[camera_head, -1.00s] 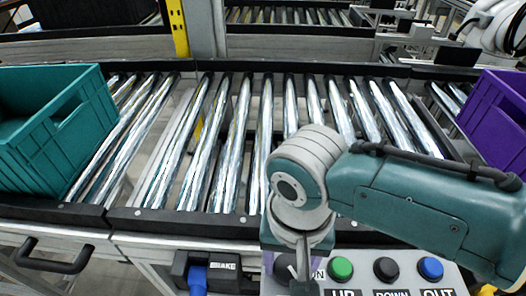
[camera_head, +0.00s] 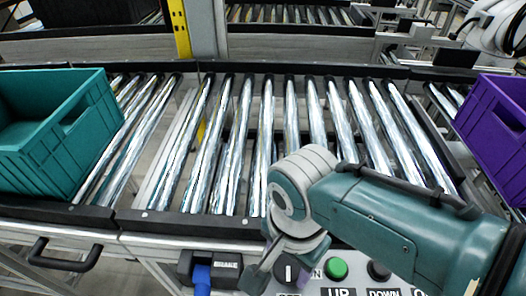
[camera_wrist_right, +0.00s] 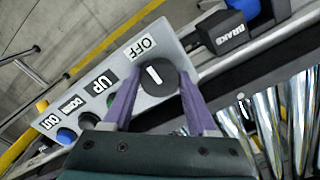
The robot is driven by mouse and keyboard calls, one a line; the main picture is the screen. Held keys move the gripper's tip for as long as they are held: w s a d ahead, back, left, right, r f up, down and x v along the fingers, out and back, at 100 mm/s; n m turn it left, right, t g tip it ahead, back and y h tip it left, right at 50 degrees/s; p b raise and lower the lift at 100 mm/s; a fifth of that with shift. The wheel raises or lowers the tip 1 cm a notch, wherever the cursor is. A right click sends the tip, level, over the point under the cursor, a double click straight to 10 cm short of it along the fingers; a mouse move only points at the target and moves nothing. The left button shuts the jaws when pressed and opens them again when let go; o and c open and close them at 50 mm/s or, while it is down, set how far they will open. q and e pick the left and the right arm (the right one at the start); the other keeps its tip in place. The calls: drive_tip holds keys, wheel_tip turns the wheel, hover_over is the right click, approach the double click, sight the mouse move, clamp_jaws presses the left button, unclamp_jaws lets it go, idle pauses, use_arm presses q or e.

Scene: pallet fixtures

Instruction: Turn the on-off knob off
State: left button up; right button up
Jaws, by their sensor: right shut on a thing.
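The on-off knob (camera_head: 289,273) is round and black with a white line, at the left end of a grey control panel (camera_wrist_right: 184,55). The knob also shows in the right wrist view (camera_wrist_right: 156,77). Its white line points towards the OFF label (camera_wrist_right: 140,47). My right gripper (camera_wrist_right: 155,86) has its purple fingers on either side of the knob, shut on it. In the head view the right gripper (camera_head: 280,266) comes down over the knob from above. My left gripper is not in view.
A green button (camera_head: 336,268) and a black button (camera_head: 379,271) sit beside the knob. A BRAKE box (camera_head: 228,266) stands left of the panel. A roller conveyor (camera_head: 215,145) runs behind, with a teal crate (camera_head: 60,140) at left and a purple crate (camera_head: 497,125) at right.

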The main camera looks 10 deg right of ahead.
sight(289, 267)
idle(0.4)
drive_tip(key=o, duration=1.4)
drive_tip(key=shift+c, duration=0.2)
wheel_tip(289, 267, up, 9)
drive_tip(key=p, duration=0.4)
drive_tip(key=shift+r+p, duration=0.1)
drive_tip(key=shift+p, duration=0.25)
drive_tip(key=shift+d+r, duration=0.1)
drive_tip(key=shift+r, duration=0.3)
